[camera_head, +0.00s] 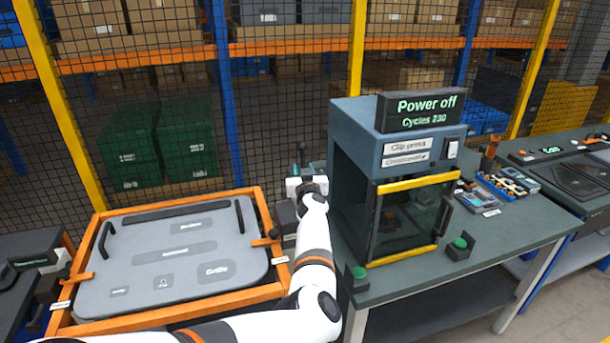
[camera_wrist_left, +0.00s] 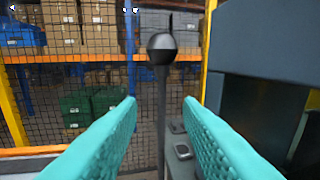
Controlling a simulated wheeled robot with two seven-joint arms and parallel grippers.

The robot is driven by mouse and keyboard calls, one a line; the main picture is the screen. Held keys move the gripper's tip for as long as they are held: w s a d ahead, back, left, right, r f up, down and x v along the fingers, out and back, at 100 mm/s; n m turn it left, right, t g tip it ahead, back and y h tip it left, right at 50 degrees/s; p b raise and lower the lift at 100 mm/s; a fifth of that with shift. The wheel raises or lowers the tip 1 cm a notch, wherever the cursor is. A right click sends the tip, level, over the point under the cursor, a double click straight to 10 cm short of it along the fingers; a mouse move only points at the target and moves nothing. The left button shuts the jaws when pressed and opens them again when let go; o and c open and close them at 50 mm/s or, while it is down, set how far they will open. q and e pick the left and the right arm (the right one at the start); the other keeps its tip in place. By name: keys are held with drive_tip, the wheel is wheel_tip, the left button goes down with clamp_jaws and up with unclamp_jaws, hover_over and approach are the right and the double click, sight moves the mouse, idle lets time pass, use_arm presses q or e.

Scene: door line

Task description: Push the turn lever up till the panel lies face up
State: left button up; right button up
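The grey panel (camera_head: 175,262) lies about flat in an orange frame (camera_head: 265,215) at the left of the head view. Several small labels and black bars show on its upper side. The turn lever (camera_wrist_left: 162,90) is a dark upright rod with a ball knob (camera_wrist_left: 162,47) in the left wrist view. My left gripper (camera_head: 308,172) is beside the frame's right side, between it and the clip press. Its two teal fingers are apart, with the rod showing between them and no visible contact. My right gripper is in neither view.
The clip press (camera_head: 400,180) with its "Power off" sign stands on a bench just right of my left gripper. A mesh fence (camera_head: 270,100) closes off the back, with shelves and green crates behind it. Small parts trays (camera_head: 505,185) lie on the bench at right.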

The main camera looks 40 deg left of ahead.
use_arm(q)
drive_tip(key=shift+v, duration=2.5)
drive_tip(key=shift+a, duration=0.1)
drive_tip(key=s+d+f+m+h+b, duration=0.25)
drive_tip(key=d+f, duration=0.25)
drive_tip(key=f, duration=0.6)
drive_tip(key=s+d+f+m+g+h+b, duration=0.1)
drive_tip(key=s+d+f+m+h, duration=0.2)
drive_tip(key=f, duration=0.9)
drive_tip(key=s+d+f+m+h+b, duration=0.25)
drive_tip(key=d+f, duration=0.35)
drive_tip(key=f, duration=0.5)
drive_tip(key=s+d+f+m+g+h+b, duration=0.1)
drive_tip(key=s+d+f+g, duration=0.15)
drive_tip(key=s+f, duration=0.65)
drive_tip(key=s+d+f+g+h, duration=0.2)
drive_tip(key=s+d+f, duration=0.1)
drive_tip(key=s+f, duration=0.6)
drive_tip(key=s+f+g+b, duration=0.1)
drive_tip(key=s+f, duration=0.4)
drive_tip(key=s, duration=0.7)
drive_tip(key=s+d+f+m+g+b, duration=0.1)
drive_tip(key=s+f+g, duration=0.2)
drive_tip(key=s, duration=0.9)
drive_tip(key=s+d+f+g+b, duration=0.1)
drive_tip(key=s+f+g, duration=0.2)
drive_tip(key=s+f, duration=0.6)
drive_tip(key=s, duration=0.3)
drive_tip(key=shift+s+m+h, duration=0.25)
drive_tip(key=shift+m+h, duration=0.05)
